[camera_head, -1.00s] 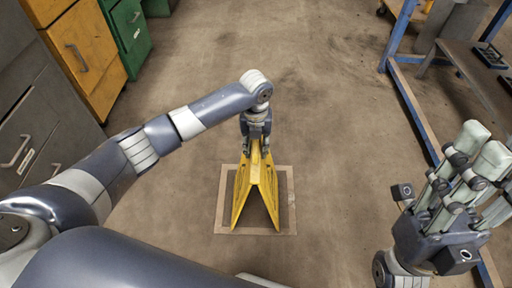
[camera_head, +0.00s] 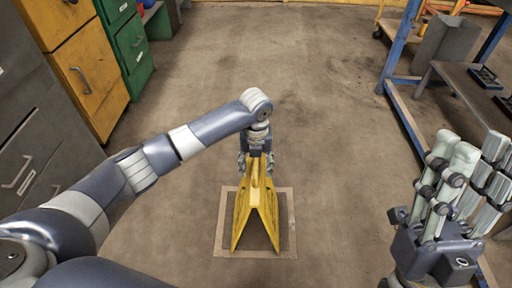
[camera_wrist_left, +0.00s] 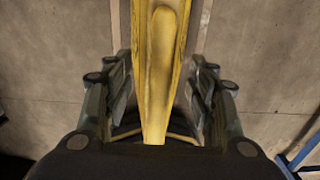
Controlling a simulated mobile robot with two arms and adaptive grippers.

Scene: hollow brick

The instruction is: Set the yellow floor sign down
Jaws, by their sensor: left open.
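The yellow floor sign (camera_head: 243,215) stands upright with its two panels spread, inside a taped square outline (camera_head: 225,251) on the floor. My left gripper (camera_head: 256,162) is directly above it, pointing down, with its fingers on either side of the sign's top. In the left wrist view the sign's yellow top (camera_wrist_left: 158,75) runs between the fingers (camera_wrist_left: 160,95), with gaps visible on both sides. The left gripper is open. My right gripper (camera_head: 468,165) is at the right, fingers up, apart and empty, away from the sign.
Grey, yellow (camera_head: 85,65) and green (camera_head: 130,45) drawer cabinets line the left side. A blue-framed workbench (camera_head: 400,110) stands at the right. The floor (camera_head: 270,70) beyond the sign is clear.

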